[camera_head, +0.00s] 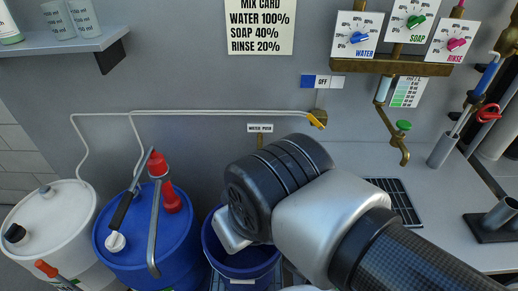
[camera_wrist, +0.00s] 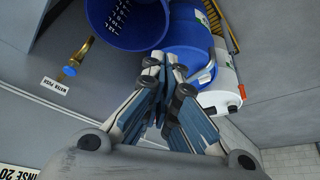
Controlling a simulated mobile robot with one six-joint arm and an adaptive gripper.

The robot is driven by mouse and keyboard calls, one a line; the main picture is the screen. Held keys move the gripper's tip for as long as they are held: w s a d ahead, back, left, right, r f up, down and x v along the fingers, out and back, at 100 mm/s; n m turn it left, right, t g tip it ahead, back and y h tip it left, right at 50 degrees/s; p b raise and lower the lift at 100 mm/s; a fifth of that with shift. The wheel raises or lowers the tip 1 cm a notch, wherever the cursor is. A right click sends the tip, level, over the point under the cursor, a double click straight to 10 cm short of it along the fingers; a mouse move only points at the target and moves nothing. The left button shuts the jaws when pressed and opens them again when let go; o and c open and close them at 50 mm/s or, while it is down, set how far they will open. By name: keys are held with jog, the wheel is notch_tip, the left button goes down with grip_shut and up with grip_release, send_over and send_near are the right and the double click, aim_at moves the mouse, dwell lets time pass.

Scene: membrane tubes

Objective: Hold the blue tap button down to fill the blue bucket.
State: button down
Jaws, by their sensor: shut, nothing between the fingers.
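The blue tap button (camera_wrist: 69,71) sits on the wall beside a brass spout, next to the "WATER PUSH" label (camera_wrist: 55,86). In the head view the label (camera_head: 260,128) shows, but my arm hides the button. The blue bucket (camera_head: 212,243) stands below, partly behind my arm. In the wrist view the bucket (camera_wrist: 125,22) shows its inner measuring marks; I see no clear water level. My gripper (camera_wrist: 164,64) is shut and empty, its tips well to the right of the button and apart from it. The fingertips are hidden in the head view.
A blue drum (camera_head: 187,235) with a red-topped pump and a white drum (camera_head: 50,220) stand left of the bucket. Dials for water, soap and rinse (camera_head: 410,35) are at upper right. The counter (camera_head: 350,155) has a drain grate (camera_head: 400,195) and a brass tap with green knob (camera_head: 403,126).

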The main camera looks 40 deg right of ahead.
jog(key=w+d+r+m+g+p, duration=0.1)
jog(key=w+d+r+m+p, duration=0.25)
jog(key=w+d+m, duration=0.35)
jog(key=w+d+r+m+g+p, duration=0.1)
jog(key=w+d+r+m+p, duration=0.25)
jog(key=w, duration=0.55)
jog(key=w+d+f+m+g+p, duration=0.1)
jog(key=w+d+f+m+p, duration=0.1)
jog(key=w+d+m, duration=0.3)
jog(key=w+d+f+m+g+p, duration=0.1)
jog(key=w+d+f+m, duration=0.3)
jog(key=d+m, duration=0.5)
jog(key=shift+w+d+f+m+g+p, duration=0.35)
jog(key=shift+w+d+f+p, duration=0.1)
jog(key=shift+f+p, duration=0.25)
notch_tip(320, 180, down, 14)
jog(key=b, duration=0.4)
jog(key=shift+r, duration=0.1)
